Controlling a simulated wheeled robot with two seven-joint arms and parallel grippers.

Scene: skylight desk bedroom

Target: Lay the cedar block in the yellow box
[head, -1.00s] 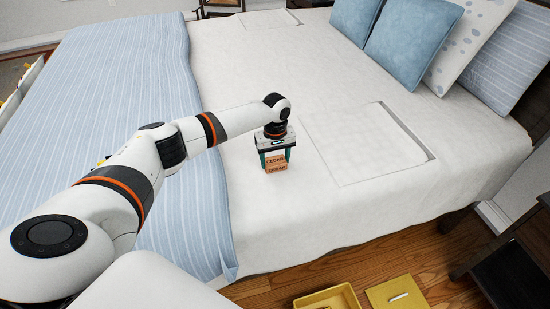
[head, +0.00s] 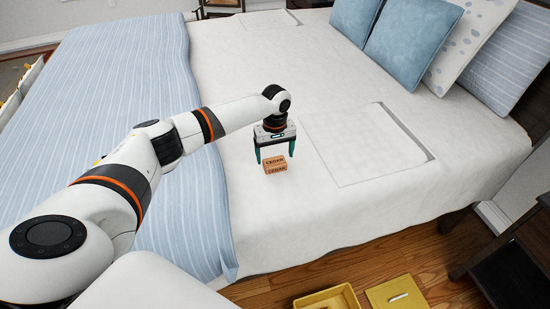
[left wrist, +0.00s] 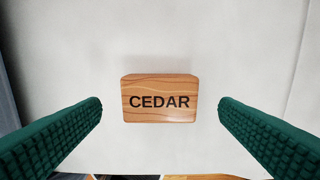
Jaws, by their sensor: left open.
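The cedar block (head: 275,165) is a small orange-brown wooden block marked CEDAR, resting on the white bed sheet. In the left wrist view the block (left wrist: 159,99) lies between my two green fingers, apart from both. My left gripper (head: 275,158) is open and empty, pointing down just above and around the block. The yellow box (head: 329,301) is at the bottom edge of the head view, on the floor side of the bed and partly cut off. My right gripper is not in view.
A yellow lid-like panel (head: 398,295) with a white label lies right of the box. A flat white rectangular panel (head: 365,145) is on the bed right of the block. Pillows (head: 417,42) are at the far right. A dark wooden piece of furniture (head: 510,262) stands at the lower right.

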